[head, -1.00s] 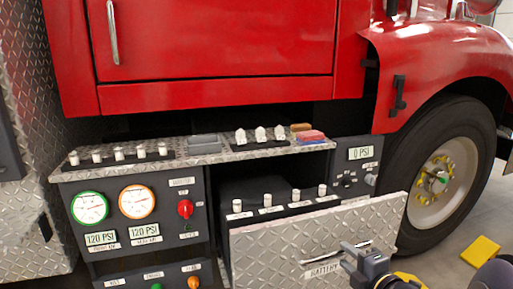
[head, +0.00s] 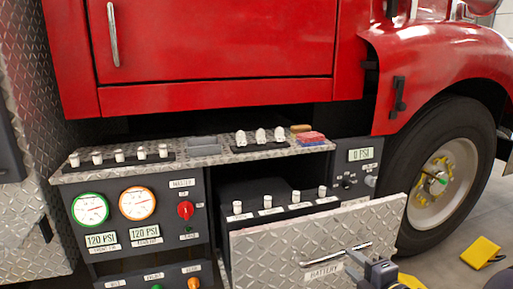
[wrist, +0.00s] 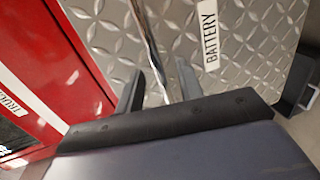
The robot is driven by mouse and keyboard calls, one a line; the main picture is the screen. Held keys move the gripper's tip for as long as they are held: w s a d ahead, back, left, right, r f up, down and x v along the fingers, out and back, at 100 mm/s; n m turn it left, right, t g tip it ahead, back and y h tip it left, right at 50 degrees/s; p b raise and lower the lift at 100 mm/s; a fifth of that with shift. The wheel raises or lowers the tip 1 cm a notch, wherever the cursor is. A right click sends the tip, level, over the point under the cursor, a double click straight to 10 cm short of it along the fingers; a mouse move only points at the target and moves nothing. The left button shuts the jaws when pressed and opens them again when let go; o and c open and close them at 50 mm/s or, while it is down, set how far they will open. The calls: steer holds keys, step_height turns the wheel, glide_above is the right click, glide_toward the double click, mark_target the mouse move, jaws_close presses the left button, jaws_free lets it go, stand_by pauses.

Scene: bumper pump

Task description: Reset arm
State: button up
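My gripper (head: 362,264) is at the lower right of the head view, just right of and below the silver handle (head: 335,254) on the diamond-plate battery drawer (head: 270,245). The wrist view shows its two fingers (wrist: 160,88) apart, with nothing held. The handle (wrist: 148,40) runs between the fingers in that view and appears just beyond them. The label reading BATTERY (wrist: 210,35) is right of the handle. The drawer is pulled out, showing several white-topped posts behind its front. The rest of my arm is mostly outside the head view.
The pump panel (head: 140,220) with gauges and a red knob (head: 185,210) is left of the drawer. A counter (head: 200,160) with switches and a red-blue block (head: 311,138) runs above. The wheel (head: 445,180) and a yellow chock (head: 481,251) are to the right.

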mark_target(343, 254)
steer(key=p+v, duration=0.2)
steer(key=v, duration=0.6)
steer(key=b+x, duration=0.3)
steer(key=x, duration=0.9)
steer(key=shift+w+a, duration=0.15)
steer(key=shift+w, duration=0.15)
steer(key=shift+w+a+r, duration=0.1)
steer(key=shift+w+a, duration=0.05)
steer(key=shift+w, duration=0.45)
steer(key=shift+s, duration=0.1)
